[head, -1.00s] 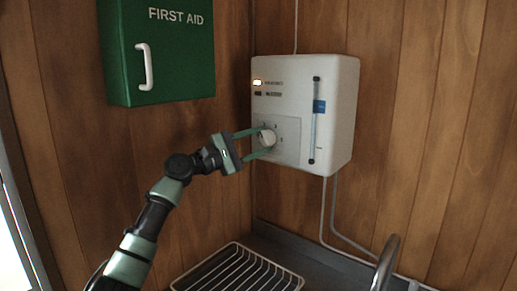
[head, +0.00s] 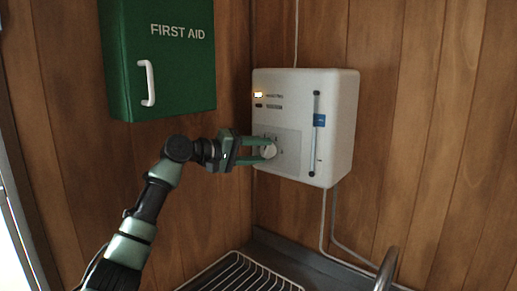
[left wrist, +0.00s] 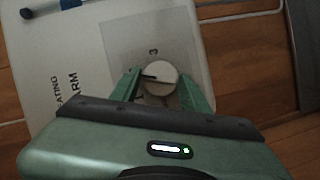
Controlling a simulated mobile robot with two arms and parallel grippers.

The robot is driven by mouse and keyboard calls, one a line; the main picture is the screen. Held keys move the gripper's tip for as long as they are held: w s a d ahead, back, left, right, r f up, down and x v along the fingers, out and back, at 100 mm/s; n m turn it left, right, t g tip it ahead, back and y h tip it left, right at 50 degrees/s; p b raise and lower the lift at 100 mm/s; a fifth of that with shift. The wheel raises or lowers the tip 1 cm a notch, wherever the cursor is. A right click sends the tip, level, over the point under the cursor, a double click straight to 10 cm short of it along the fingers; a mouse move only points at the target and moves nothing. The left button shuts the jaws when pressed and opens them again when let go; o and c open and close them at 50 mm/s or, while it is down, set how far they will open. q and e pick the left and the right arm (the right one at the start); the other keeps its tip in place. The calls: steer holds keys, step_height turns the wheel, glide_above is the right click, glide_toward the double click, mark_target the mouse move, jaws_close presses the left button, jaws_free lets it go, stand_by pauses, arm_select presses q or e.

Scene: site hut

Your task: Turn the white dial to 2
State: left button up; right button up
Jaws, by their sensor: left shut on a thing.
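The white dial (head: 269,150) sits on a grey panel on the front of a white wall unit (head: 335,145). My right gripper is not in view.
A green first aid cabinet (head: 160,60) with a white handle hangs on the left wall. A wire rack (head: 240,272) and a curved tap (head: 385,265) are below. Cables hang under the unit.

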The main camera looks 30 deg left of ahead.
arm_select(q)
steer(key=shift+r+m, duration=0.1)
steer(key=shift+m, duration=0.4)
steer(key=shift+d+y, duration=0.1)
steer(key=shift+y, duration=0.3)
steer(key=o, duration=1.3)
steer(key=shift+o, duration=0.2)
steer(key=shift+s, duration=0.1)
